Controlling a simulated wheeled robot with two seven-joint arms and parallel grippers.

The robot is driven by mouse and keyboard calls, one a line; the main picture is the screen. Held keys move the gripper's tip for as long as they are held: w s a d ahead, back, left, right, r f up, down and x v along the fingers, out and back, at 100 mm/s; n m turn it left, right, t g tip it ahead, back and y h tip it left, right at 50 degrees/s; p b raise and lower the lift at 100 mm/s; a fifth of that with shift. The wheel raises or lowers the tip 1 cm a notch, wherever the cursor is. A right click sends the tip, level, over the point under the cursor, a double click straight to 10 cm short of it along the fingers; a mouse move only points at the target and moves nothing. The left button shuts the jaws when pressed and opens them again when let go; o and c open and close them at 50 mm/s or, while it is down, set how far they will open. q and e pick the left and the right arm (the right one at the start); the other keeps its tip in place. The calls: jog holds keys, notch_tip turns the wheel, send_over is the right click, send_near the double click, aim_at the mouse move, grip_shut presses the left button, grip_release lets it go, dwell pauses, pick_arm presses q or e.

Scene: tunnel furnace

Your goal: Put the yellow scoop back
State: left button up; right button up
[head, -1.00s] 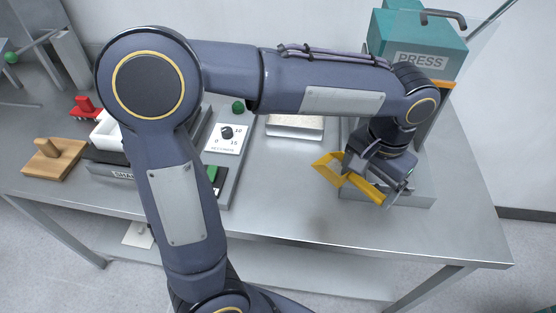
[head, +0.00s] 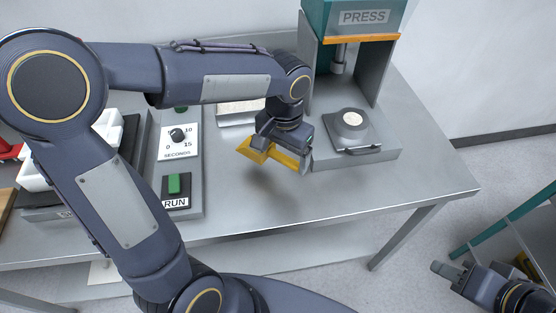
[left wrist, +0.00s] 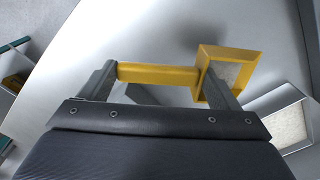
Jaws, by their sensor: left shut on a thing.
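The yellow scoop (head: 256,151) is in my left gripper (head: 289,158), beside the front left of the press base. The gripper is shut on its handle, and the scoop hangs above the bare table with a shadow below it. In the left wrist view the handle (left wrist: 158,74) lies across between the two fingers, with the square bowl (left wrist: 228,72) at the right. The bowl's inside looks greyish; I cannot tell whether it holds anything. My right gripper (head: 447,271) is at the lower right, away from the table, too small to judge.
The press (head: 363,50) stands at the back right; a round piece (head: 350,122) sits on its base. A tray of pale material (head: 240,112) lies behind my left arm. A control panel with a dial (head: 178,137) and green RUN button (head: 174,184) is left. Front table is clear.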

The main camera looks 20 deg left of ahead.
pick_arm(q)
jog(key=shift+w+a+f, duration=0.35)
jog(key=shift+a+f, duration=0.15)
jog(key=shift+f, duration=0.2)
jog(key=shift+w+a+f, duration=0.15)
jog(key=shift+f, duration=0.9)
jog(key=shift+w+a+f, duration=0.1)
jog(key=shift+a+f, duration=0.05)
jog(key=shift+f, duration=0.85)
